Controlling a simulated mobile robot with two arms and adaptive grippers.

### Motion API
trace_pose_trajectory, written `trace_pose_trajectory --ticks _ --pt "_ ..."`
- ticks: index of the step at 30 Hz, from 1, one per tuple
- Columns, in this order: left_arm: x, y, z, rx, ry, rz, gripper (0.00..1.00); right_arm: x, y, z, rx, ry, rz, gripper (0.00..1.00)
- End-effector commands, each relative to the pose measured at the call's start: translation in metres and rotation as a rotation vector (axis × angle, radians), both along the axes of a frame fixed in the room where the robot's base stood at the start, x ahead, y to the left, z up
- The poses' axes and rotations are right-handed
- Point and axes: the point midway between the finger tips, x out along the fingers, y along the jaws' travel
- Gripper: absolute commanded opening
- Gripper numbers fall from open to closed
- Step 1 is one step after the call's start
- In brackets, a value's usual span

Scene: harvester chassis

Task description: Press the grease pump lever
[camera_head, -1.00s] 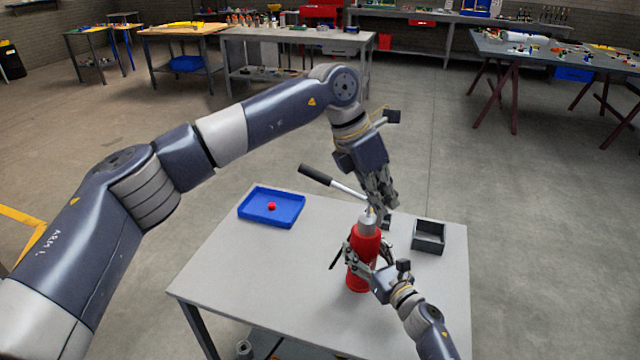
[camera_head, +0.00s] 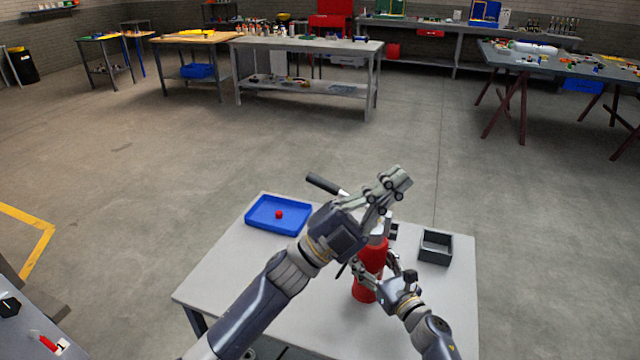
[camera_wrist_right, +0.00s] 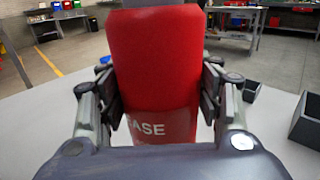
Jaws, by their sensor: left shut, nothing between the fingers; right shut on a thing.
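The red grease pump (camera_head: 367,268) stands upright on the grey table (camera_head: 230,268). Its lever, with a black handle (camera_head: 323,183), sticks out to the upper left. My left gripper (camera_head: 397,179) is shut and empty; in the head view it covers the pump's top and part of the lever. I cannot tell whether it touches the lever. My right gripper (camera_head: 366,281) is shut on the pump's red body. The right wrist view shows the red body (camera_wrist_right: 155,70) with white lettering between the two fingers.
A blue tray (camera_head: 262,226) with a red ball (camera_head: 279,215) is on the table's left. A dark open box (camera_head: 435,258) stands right of the pump. Workbenches (camera_head: 305,45) line the back; the floor between is clear.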

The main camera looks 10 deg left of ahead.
Motion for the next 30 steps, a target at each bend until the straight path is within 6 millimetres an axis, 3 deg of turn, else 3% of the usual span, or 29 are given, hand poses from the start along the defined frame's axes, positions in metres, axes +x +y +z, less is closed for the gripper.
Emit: trace_pose_trajectory --ticks 1,6,12,18,30 --pt "0.006 0.022 -0.013 -0.059 0.085 0.037 0.0 0.0 -0.001 -0.001 -0.001 0.002 -0.002 0.0" --pt "0.021 0.091 -0.054 -0.229 0.335 0.148 0.0 0.0 -0.001 -0.001 -0.001 0.002 -0.002 0.0" --pt "0.023 0.143 -0.094 -0.346 0.517 0.226 0.0 0.0 -0.001 -0.001 -0.001 0.0 -0.002 0.0" --pt "0.022 0.158 -0.106 -0.382 0.573 0.249 0.0 0.0 -0.001 -0.001 -0.001 0.0 -0.001 0.0" --pt "0.026 0.157 -0.104 -0.38 0.572 0.248 0.0 0.0 -0.001 -0.001 -0.001 0.0 -0.001 0.0"
